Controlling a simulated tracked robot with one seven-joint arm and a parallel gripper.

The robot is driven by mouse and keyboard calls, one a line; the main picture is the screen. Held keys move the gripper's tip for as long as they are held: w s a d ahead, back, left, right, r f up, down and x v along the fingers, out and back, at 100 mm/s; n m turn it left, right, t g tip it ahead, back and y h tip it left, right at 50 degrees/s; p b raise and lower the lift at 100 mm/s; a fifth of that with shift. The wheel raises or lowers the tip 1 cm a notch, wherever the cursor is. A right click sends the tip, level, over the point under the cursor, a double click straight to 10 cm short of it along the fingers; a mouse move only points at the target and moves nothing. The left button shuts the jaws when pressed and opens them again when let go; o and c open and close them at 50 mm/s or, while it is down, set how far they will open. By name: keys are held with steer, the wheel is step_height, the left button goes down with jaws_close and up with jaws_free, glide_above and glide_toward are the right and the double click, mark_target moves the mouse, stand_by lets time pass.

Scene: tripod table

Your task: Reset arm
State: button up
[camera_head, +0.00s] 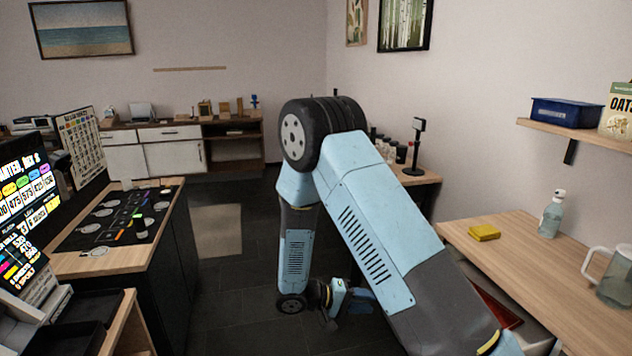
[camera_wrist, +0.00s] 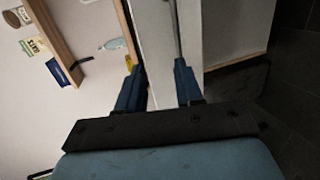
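My light-blue arm rises from the lower right of the head view, bends at a large dark elbow joint, and hangs down. My gripper (camera_head: 345,302) is low over the dark floor, left of the right-hand counter, partly behind my arm. In the wrist view my gripper (camera_wrist: 158,72) shows two dark blue fingers set well apart. I see nothing held between them; a pale cabinet panel (camera_wrist: 163,45) shows behind the gap. How near the fingers are to that panel I cannot tell.
A wooden counter (camera_head: 545,275) at right bears a yellow sponge (camera_head: 484,232), a bottle (camera_head: 551,214) and a clear pitcher (camera_head: 614,278). A counter (camera_head: 150,258) with a dark menu-like top stands at left. Open floor (camera_head: 232,290) lies between.

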steer(key=s+d+r+m+g+y, duration=0.1)
steer(key=d+r+g+y, duration=0.1)
steer(key=r, duration=0.4)
steer(key=s+d+r+m+g+y, duration=0.1)
steer(key=s+d+r, duration=0.15)
steer(key=r, duration=0.35)
steer(key=s+d+r+t+y, duration=0.2)
steer(key=s+r+y, duration=0.3)
steer(key=s+r, duration=0.4)
steer(key=s+d+r+t+y, duration=0.2)
steer(key=s+r+t+y, duration=0.2)
steer(key=s+r, duration=0.6)
step_height(320, 180, up, 5)
steer(key=shift+d+r+t+y, duration=0.1)
steer(key=shift+d+t+y, duration=0.3)
steer(key=shift+y, duration=0.8)
